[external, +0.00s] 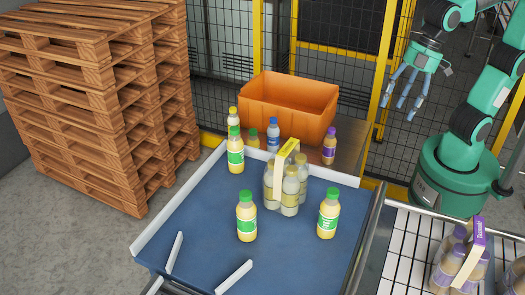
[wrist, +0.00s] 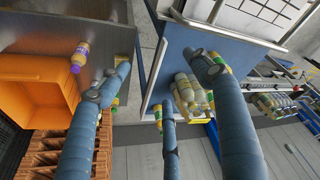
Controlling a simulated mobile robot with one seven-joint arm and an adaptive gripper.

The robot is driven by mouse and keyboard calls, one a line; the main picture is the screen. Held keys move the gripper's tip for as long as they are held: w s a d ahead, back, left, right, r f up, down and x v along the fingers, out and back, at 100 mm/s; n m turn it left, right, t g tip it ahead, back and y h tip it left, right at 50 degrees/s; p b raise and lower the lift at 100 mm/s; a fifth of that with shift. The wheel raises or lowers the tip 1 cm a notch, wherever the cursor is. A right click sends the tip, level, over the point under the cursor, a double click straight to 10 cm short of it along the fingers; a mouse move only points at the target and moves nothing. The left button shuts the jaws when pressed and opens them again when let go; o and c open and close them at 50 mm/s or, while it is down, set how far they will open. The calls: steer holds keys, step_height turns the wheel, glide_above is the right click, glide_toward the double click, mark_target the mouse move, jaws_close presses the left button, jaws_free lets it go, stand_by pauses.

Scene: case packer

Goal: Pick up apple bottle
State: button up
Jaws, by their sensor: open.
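Several pale-yellow bottles with green caps and green labels look like apple bottles, though I cannot read the labels. One stands at the front of the blue table (external: 246,217), one at its right (external: 328,214) and one at its back left (external: 235,158). A further green cap (external: 253,138) shows behind, mostly hidden. My gripper (external: 399,104) is open and empty, high at the upper right, well apart from the bottles. In the wrist view its spread fingers (wrist: 160,78) cover parts of the table and some bottles.
A banded bottle pack (external: 288,187) stands mid-table. An orange crate (external: 289,105), a blue-capped bottle (external: 273,134) and a purple-capped bottle (external: 329,146) stand behind. White rails (external: 180,190) edge the table. Pallets (external: 95,100) are stacked left; purple-capped packs (external: 458,258) sit on the right conveyor.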

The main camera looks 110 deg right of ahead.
steer(key=w+a+r+n+p, duration=0.1)
steer(key=w+a+r, duration=0.1)
steer(key=w, duration=0.5)
steer(key=n+g+p, duration=0.4)
steer(key=p, duration=0.2)
glide_above(333, 191)
step_height(333, 191, down, 7)
steer(key=shift+s+r, duration=0.1)
steer(key=shift+f, duration=0.25)
steer(key=shift+f, duration=4.2)
